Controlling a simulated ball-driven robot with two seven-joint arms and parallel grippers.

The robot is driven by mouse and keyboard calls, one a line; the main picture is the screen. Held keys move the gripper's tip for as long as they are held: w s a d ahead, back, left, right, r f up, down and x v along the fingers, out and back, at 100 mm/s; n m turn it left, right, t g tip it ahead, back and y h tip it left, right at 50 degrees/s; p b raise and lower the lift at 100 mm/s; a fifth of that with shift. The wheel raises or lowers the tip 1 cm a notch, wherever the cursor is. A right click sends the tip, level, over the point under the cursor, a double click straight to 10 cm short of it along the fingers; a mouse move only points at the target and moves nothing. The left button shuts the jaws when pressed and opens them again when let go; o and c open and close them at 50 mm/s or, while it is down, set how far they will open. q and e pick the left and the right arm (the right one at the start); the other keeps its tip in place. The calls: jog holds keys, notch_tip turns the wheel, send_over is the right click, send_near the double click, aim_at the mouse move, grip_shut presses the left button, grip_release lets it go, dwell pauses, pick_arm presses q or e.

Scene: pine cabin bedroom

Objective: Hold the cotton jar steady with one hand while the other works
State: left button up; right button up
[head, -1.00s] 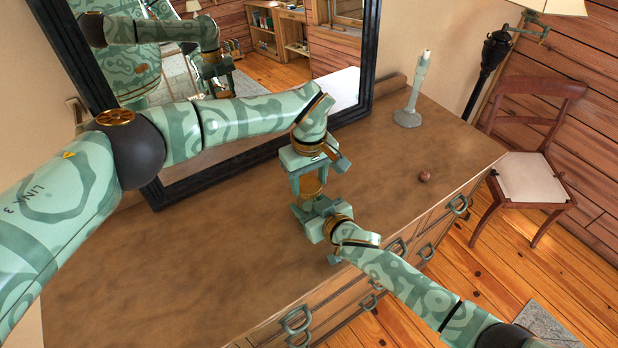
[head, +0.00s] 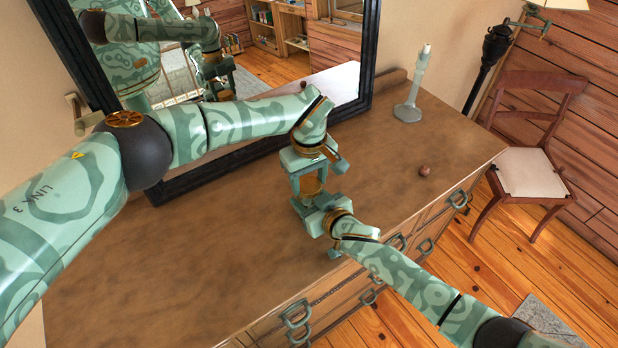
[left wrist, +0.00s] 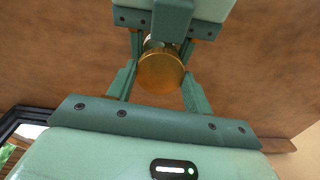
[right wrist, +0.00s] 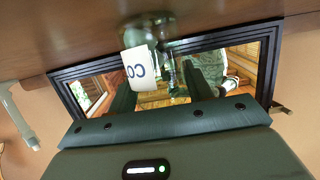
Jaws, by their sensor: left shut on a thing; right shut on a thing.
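The cotton jar stands on the dresser top with its gold lid (head: 311,185) up. In the head view my grippers hide most of its body. My left gripper (head: 309,190) comes from above and behind, its fingers on either side of the lid, which also shows in the left wrist view (left wrist: 161,72). My right gripper (head: 318,205) reaches in low from the front right and is shut on the jar's body. In the right wrist view the jar's white label (right wrist: 139,66) shows part of its lettering, upside down, between the fingers. Finger contact is partly hidden.
A large black-framed mirror (head: 290,75) stands at the back of the dresser (head: 200,250) and reflects my arm. A pale candlestick (head: 411,105) and a small brown knob-like ball (head: 424,170) are to the right. The left part of the top is clear.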

pick_arm(q)
jog(key=shift+f, duration=0.45)
jog(key=shift+f, duration=0.1)
jog(key=m, duration=0.6)
jog(key=shift+m, duration=0.4)
jog(key=o, duration=0.9)
jog(key=shift+o, duration=0.2)
jog(key=shift+r, duration=2.3)
